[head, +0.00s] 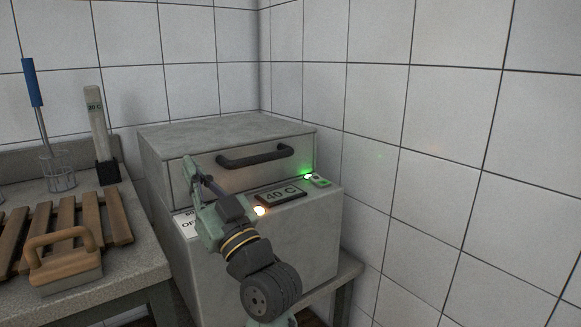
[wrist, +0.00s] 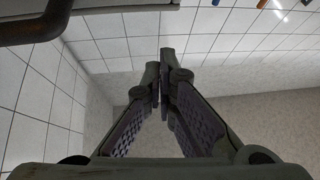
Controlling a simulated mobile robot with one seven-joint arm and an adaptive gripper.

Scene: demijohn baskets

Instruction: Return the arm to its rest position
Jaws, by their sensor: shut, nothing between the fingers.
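My gripper (head: 190,172) is raised in front of the left part of a grey metal box (head: 225,130) with a dark bar handle (head: 255,156). In the head view my arm reaches up from the bottom middle. In the wrist view the two fingers of my gripper (wrist: 160,72) meet at their tips, shut with nothing between them. My gripper and arm partly hide a white label (head: 187,224) on the box's left front.
A stone-topped bench (head: 120,269) stands at the left with a wooden slatted rack (head: 68,225), a wooden-handled block (head: 63,262), a blue-handled tool (head: 33,85) in a wire holder and a "20 C" cylinder (head: 96,125). Tiled walls (head: 450,150) close the back and right.

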